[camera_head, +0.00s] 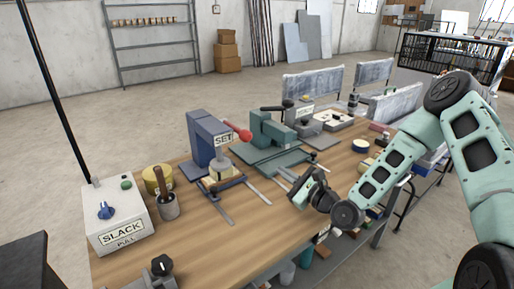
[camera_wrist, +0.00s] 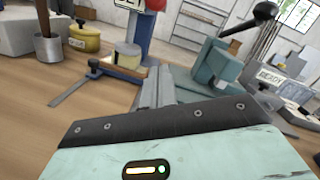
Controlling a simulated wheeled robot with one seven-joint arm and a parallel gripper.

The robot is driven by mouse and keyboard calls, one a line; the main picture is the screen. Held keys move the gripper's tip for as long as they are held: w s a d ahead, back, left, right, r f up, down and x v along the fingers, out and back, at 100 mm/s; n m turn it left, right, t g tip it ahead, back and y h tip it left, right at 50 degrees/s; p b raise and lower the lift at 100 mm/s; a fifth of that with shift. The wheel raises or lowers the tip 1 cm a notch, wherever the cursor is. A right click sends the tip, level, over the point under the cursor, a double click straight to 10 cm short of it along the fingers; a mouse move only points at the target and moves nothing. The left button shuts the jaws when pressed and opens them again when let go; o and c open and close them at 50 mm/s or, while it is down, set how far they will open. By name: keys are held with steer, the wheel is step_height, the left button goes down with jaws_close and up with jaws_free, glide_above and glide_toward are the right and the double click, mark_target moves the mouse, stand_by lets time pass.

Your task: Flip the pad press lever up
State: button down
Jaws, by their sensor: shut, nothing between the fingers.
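A blue press (camera_head: 203,137) with a SET sign stands on the bench. Its red-knobbed lever (camera_head: 238,132) points right, roughly level. A pale block sits under the press on a blue clamp-like base (camera_head: 222,184). In the wrist view the red knob (camera_wrist: 155,5) shows only at the top edge. A teal machine (camera_head: 270,132) with a black-handled lever stands to the right; its black handle (camera_wrist: 262,12) angles up right in the wrist view. I cannot tell which is named the pad press. My gripper (camera_head: 301,184) is shut and empty, in front of both machines, apart from the levers.
A SLACK PULL box (camera_head: 118,222), a yellow tin (camera_head: 157,178) and a cup with a handle (camera_head: 168,206) stand at the left. A READY sign (camera_wrist: 272,78) and small parts lie to the right. The front middle of the wooden bench (camera_head: 225,235) is clear.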

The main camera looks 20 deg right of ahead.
steer(key=shift+d+r+m+t, duration=0.2)
steer(key=shift+m+t, duration=0.1)
steer(key=shift+m, duration=0.1)
steer(key=w+a+r+p, duration=0.4)
steer(key=w+a, duration=0.2)
steer(key=w, duration=0.3)
steer(key=shift+r, duration=0.3)
